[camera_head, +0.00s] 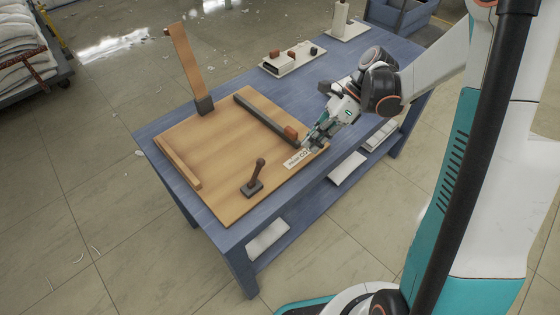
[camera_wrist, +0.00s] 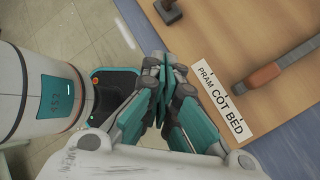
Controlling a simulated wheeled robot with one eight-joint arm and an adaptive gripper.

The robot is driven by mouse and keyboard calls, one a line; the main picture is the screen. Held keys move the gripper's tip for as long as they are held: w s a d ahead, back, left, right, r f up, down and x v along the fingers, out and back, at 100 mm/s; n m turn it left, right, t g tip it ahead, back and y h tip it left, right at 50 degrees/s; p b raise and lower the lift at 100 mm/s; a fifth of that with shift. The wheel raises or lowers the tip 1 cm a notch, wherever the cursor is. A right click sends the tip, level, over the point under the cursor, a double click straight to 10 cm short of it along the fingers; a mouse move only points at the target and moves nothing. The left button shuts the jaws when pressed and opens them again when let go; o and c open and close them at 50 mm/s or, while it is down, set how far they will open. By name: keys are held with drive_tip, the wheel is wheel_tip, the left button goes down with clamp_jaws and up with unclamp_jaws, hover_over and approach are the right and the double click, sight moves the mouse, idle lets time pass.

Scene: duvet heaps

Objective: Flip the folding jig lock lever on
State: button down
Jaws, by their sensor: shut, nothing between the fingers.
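The folding jig is a wooden board (camera_head: 205,150) on a blue table. A short brown lever (camera_head: 257,172) with a round knob stands on a dark base near the board's front edge, leaning slightly right. A dark base piece (camera_wrist: 168,10), likely this lever's, is cut off at the top of the wrist view. My gripper (camera_head: 308,145) is shut and empty over the board's right corner, to the right of the lever and apart from it. Its closed fingers (camera_wrist: 163,78) show beside the white label strip reading PRAM COT BED (camera_wrist: 224,105).
A dark bar with a brown end block (camera_head: 290,133) lies across the board near my gripper; the block also shows in the wrist view (camera_wrist: 263,76). A tall brown upright (camera_head: 187,62) rises at the back. A white tray (camera_head: 292,64) stands behind. The board's middle is clear.

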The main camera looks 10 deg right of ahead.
sight(257, 172)
drive_tip(key=b+x, duration=0.4)
drive_tip(key=x, duration=0.6)
drive_tip(key=shift+f, duration=0.2)
drive_tip(key=shift+w+a+r+b, duration=0.15)
drive_tip(key=shift+a+r, duration=0.1)
drive_tip(key=shift+a, duration=0.35)
drive_tip(key=shift+w+a+r+b, duration=0.15)
drive_tip(key=shift+a+r, duration=0.1)
drive_tip(key=shift+a, duration=0.35)
drive_tip(key=shift+w+a+r, duration=0.15)
drive_tip(key=shift+a+r, duration=0.25)
drive_tip(key=shift+a, duration=0.25)
drive_tip(key=shift+r, duration=0.1)
